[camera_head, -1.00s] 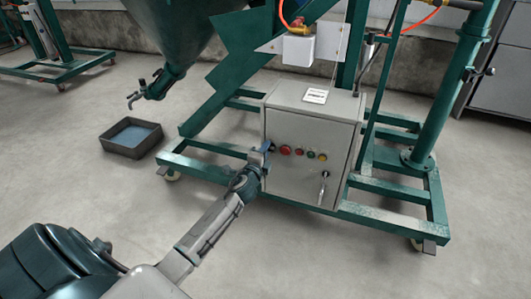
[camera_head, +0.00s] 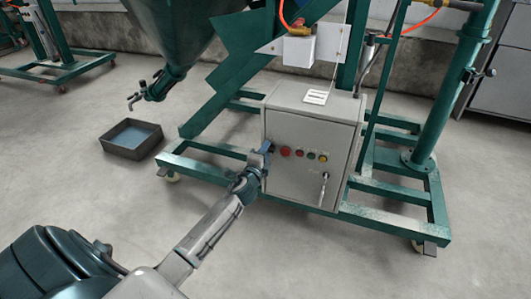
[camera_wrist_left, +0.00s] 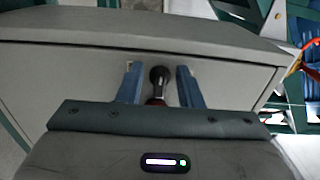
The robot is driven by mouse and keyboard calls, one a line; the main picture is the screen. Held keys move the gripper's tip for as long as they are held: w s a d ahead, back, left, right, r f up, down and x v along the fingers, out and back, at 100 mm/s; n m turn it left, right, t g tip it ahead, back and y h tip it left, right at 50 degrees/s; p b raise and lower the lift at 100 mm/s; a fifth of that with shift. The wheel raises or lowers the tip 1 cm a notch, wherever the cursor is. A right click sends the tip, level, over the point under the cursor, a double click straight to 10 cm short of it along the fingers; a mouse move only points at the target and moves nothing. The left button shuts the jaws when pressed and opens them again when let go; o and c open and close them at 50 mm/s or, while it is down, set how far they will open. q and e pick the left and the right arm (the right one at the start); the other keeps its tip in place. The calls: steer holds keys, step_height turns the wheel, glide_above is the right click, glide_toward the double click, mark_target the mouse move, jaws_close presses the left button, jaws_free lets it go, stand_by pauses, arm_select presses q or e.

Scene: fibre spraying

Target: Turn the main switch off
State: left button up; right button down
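A grey control box (camera_head: 290,185) stands on the green machine frame. Its front has a row of small knobs and buttons, with a red button (camera_head: 285,151) at the left and a silver handle (camera_head: 323,189) low at the right. My left gripper (camera_head: 267,148) is at the left end of the row, close to the front. In the left wrist view a black knob (camera_wrist_left: 158,76) lies between its two blue fingers (camera_wrist_left: 158,84), which are open with gaps on both sides. The gripper hides this knob in the head view. I cannot tell which control is the main switch. My right gripper is not in view.
The green frame's rails (camera_head: 390,218) run along the floor around the box. A dark tray (camera_head: 132,138) stands on the floor at the left, near a hopper outlet (camera_head: 160,84). The floor in front is clear.

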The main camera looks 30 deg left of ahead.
arm_select(q)
steer(key=v, duration=1)
steer(key=shift+s+p, duration=0.3)
steer(key=shift+s, duration=0.1)
